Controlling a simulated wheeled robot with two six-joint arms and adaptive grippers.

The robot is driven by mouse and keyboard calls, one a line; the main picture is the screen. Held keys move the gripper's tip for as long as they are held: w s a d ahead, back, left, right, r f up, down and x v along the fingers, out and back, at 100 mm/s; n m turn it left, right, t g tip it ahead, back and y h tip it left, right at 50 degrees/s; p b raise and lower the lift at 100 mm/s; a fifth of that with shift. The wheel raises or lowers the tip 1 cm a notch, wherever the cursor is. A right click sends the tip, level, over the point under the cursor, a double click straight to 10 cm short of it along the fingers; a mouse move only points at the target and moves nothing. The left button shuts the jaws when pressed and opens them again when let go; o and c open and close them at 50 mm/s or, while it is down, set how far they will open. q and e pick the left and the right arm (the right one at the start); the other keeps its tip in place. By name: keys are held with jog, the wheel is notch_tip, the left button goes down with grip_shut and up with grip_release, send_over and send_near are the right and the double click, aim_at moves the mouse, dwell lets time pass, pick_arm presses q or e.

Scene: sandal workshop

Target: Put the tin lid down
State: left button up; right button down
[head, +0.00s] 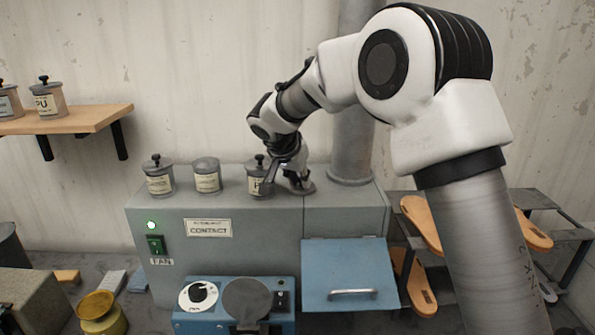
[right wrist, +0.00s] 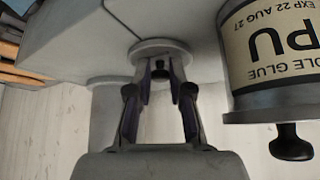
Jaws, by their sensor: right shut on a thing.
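The tin lid (head: 306,188) is a small grey disc with a dark knob. My right gripper (head: 293,172) is shut on its knob, at or just above the grey cabinet top, right of the tins; contact is hard to tell. In the right wrist view the lid (right wrist: 160,47) lies flat beyond my fingertips (right wrist: 159,75), with the knob between them. A middle tin (head: 207,178) shows no knob on top. A left tin (head: 158,180) and a right tin (head: 255,188) have knobbed lids. The right tin, labelled PU (right wrist: 270,50), is close beside my gripper. My left gripper is not in view.
The grey cabinet (head: 230,260) carries the tins, and a thick pipe (head: 351,150) rises behind the lid. A wooden shelf (head: 75,120) with more tins is at left. A rack with sandal soles (head: 421,222) stands at right. A blue machine (head: 215,322) is in front.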

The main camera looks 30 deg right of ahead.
jog(key=shift+s+d, duration=0.1)
jog(key=shift+d, duration=0.15)
jog(key=shift+f+b, duration=0.25)
jog(key=shift+b, duration=0.05)
jog(key=c, duration=1.1)
grip_release()
jog(key=shift+a+r, duration=0.1)
jog(key=shift+a, duration=0.05)
jog(key=shift+o, duration=0.2)
jog(key=shift+r, duration=0.25)
jog(key=b+v, duration=0.2)
jog(key=v, duration=0.9)
jog(key=shift+s+a+r, duration=0.15)
jog(key=shift+a+r, duration=0.05)
jog(key=shift+r, duration=0.1)
